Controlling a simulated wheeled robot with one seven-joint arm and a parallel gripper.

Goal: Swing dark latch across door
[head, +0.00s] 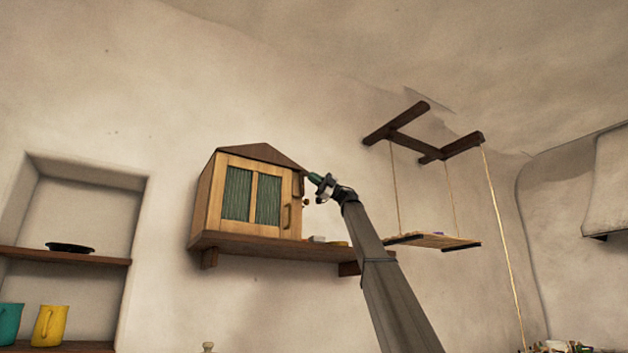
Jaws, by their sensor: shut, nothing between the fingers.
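The wooden cabinet (208,203) with a dark peaked roof stands on a wall shelf. Its door (251,211) has two green panels and a handle (286,217) near its right edge, and looks closed. The dark latch (298,184) shows as a small dark piece at the door's upper right; its exact angle is too small to tell. My gripper (311,177) is shut and empty, its tips close to the right of the latch. I cannot tell whether they touch it.
The cabinet's shelf (270,247) holds small items right of the cabinet. A hanging wooden platform (435,241) on ropes is to the right of my arm. A niche at left holds a dark dish (70,247), a yellow mug (49,325) and a teal mug (10,323).

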